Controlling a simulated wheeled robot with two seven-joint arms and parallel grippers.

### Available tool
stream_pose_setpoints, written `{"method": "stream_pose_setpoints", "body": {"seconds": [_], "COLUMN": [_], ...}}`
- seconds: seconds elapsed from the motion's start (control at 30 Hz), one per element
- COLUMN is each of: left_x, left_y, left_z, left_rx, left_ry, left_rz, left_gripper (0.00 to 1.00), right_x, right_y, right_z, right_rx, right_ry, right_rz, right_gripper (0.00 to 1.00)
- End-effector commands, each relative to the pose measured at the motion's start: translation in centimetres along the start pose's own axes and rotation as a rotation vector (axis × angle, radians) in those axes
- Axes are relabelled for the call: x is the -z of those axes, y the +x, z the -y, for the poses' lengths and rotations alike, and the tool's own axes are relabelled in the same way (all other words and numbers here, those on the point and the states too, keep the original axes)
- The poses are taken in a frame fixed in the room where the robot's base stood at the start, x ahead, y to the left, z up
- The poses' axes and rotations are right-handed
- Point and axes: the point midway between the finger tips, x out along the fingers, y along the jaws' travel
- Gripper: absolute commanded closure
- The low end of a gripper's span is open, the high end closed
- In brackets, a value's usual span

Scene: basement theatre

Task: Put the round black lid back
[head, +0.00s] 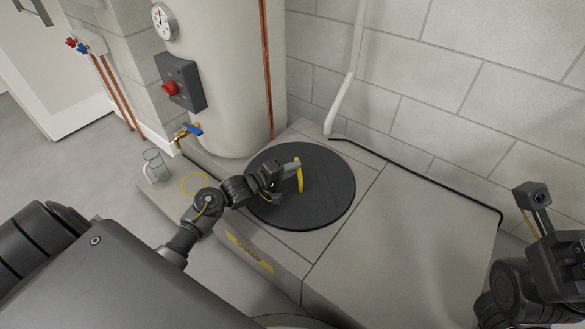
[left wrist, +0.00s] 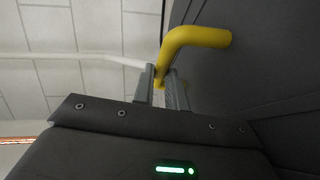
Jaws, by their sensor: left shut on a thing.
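The round black lid (head: 318,205) lies level over the pale step beside the boiler. Its underside is hidden, and I cannot tell whether it is seated or slightly raised. A yellow handle (head: 300,176) stands up from its top. My left gripper (head: 291,167) is above the lid, shut on this handle. In the left wrist view the fingers (left wrist: 163,88) close around one leg of the yellow handle (left wrist: 196,38), and the dark lid (left wrist: 270,75) fills the right side. Part of my right arm shows at the right edge, but its fingertips are not visible.
A cream boiler (head: 226,80) with a red-knobbed box (head: 180,84) and a blue-handled tap (head: 187,133) stands behind. A clear jug (head: 155,165) is left, near a yellow ring mark (head: 195,183). A black cable runs along the wall. The step's right part (head: 405,245) is clear.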

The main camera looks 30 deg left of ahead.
Motion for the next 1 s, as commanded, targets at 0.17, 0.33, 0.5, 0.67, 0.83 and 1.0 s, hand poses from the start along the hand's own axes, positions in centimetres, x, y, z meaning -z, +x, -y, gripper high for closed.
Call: {"method": "stream_pose_setpoints", "body": {"seconds": [0.17,0.33,0.5,0.67,0.83,1.0], "left_x": [0.0,0.0,-0.1,-0.1,-0.1,-0.1], "left_y": [0.1,0.1,0.2,0.2,0.2,0.1], "left_z": [0.2,0.6,0.8,0.8,0.9,1.0], "left_rx": [-0.003,-0.003,-0.003,-0.002,0.0,0.003], "left_ry": [0.0,0.0,0.0,0.0,0.0,-0.001], "left_rz": [-0.001,-0.001,-0.001,-0.001,0.0,0.001], "left_gripper": [1.0,1.0,0.84,0.63,0.61,0.61], "right_x": [0.0,0.0,0.0,0.0,0.0,-0.1], "right_y": [-0.1,-0.1,-0.1,-0.1,-0.2,-0.2], "right_z": [0.0,0.1,0.1,0.1,0.1,0.1], "right_rx": [0.001,0.001,0.001,0.001,0.0,0.001], "right_ry": [0.0,0.0,0.0,0.0,0.001,0.001], "right_rz": [0.0,0.001,0.001,0.002,0.002,0.004], "right_gripper": [0.4,0.4,0.4,0.4,0.4,0.4]}}
